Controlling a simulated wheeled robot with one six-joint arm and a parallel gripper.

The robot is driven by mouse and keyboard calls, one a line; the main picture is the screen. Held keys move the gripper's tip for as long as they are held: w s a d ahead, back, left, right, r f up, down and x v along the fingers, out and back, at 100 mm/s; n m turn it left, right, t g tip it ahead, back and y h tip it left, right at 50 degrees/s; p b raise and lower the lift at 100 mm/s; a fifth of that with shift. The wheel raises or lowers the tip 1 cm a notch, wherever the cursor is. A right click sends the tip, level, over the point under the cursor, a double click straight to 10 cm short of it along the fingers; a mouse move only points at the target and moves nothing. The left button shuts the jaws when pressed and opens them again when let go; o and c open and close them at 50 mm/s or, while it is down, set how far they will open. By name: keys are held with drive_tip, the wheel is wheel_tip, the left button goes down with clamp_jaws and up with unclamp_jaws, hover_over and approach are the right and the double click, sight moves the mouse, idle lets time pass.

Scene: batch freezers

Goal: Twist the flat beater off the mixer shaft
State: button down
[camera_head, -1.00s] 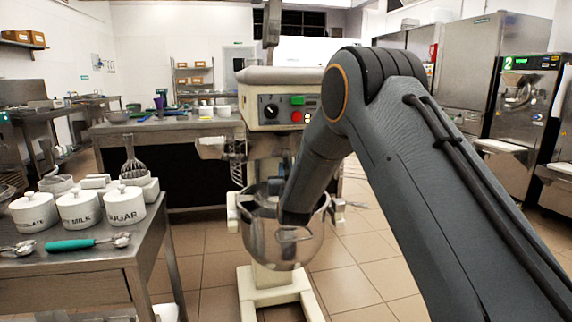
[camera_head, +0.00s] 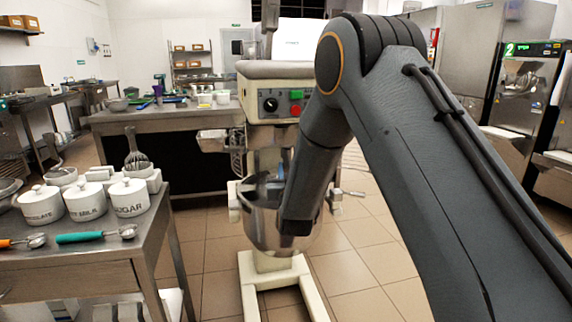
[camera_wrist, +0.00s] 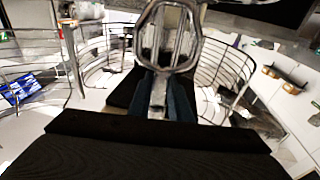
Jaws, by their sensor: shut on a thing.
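The floor mixer (camera_head: 278,104) stands ahead with a cream body and a steel bowl (camera_head: 258,232) below its head. My arm reaches down in front of the bowl, and its end hides the beater and shaft in the head view. In the wrist view my gripper (camera_wrist: 165,94) is shut on the flat beater (camera_wrist: 168,36), a metal loop frame with inner bars. The fingers grip its narrow end. I cannot tell whether the beater is still joined to the shaft.
A wire guard (camera_wrist: 232,75) curves around the beater on both sides. A steel cart (camera_head: 110,256) at the left holds white labelled jars (camera_head: 84,202) and scoops with coloured handles (camera_head: 80,238). A bench (camera_head: 160,122) stands behind. Tiled floor is open right of the mixer.

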drive_tip(key=shift+s+d+r+p, duration=0.1)
drive_tip(key=shift+s+p, duration=0.35)
drive_tip(key=shift+s, duration=0.65)
drive_tip(key=s+d+r+p, duration=0.1)
drive_tip(key=s+p, duration=0.3)
drive_tip(key=s, duration=0.8)
drive_tip(key=shift+s+r+p, duration=0.35)
drive_tip(key=shift+r+p, duration=0.05)
drive_tip(key=shift+r, duration=0.05)
drive_tip(key=shift+d, duration=0.1)
